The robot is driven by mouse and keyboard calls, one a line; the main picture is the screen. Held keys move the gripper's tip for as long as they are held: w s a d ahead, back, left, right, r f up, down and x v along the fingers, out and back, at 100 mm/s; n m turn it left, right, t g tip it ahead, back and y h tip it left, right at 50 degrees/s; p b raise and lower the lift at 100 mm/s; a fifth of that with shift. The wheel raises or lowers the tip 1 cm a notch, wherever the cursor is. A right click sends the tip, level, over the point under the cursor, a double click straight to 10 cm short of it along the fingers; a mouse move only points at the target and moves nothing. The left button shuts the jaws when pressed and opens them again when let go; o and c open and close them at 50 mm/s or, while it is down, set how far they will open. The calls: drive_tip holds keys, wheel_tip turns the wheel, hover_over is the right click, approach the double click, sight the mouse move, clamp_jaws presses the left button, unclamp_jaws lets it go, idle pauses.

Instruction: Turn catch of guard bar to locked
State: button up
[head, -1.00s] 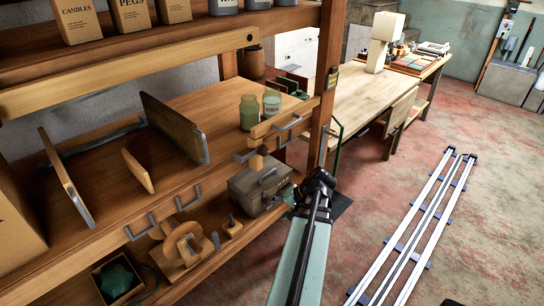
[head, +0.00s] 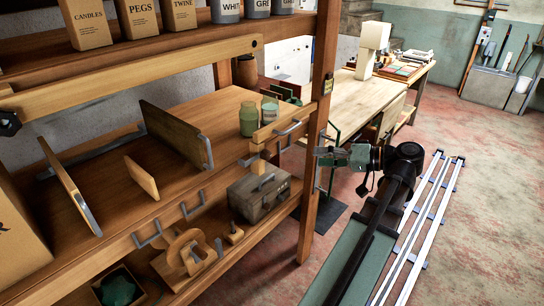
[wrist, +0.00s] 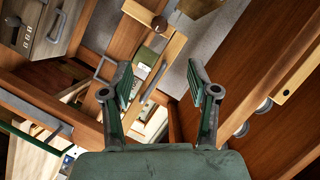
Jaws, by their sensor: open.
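A long wooden bar (head: 130,80), which looks like the guard bar, slants across the shelf bay in the head view. Its right end has a small dark hole; a dark knob (head: 9,123) is at its left. A shorter wooden bar (head: 283,129) with a metal handle crosses in front of the jars, a wooden block (head: 257,152) below its left end. In the wrist view, a round brown knob (wrist: 160,25) shows by the shorter bar (wrist: 166,62). I cannot tell which part is the catch. My gripper (head: 321,156) is open and empty beside the right post, its fingers (wrist: 159,82) pointing at the shelves.
The upright post (head: 318,150) stands close to my gripper. Metal handles line the shelf edge. A workbench (head: 345,98) stands behind; red floor is open at right.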

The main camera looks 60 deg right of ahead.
sight(270, 156)
drive_tip(key=p+x, duration=0.1)
drive_tip(key=x, duration=1.5)
drive_tip(key=shift+w+f, duration=0.1)
clamp_jaws()
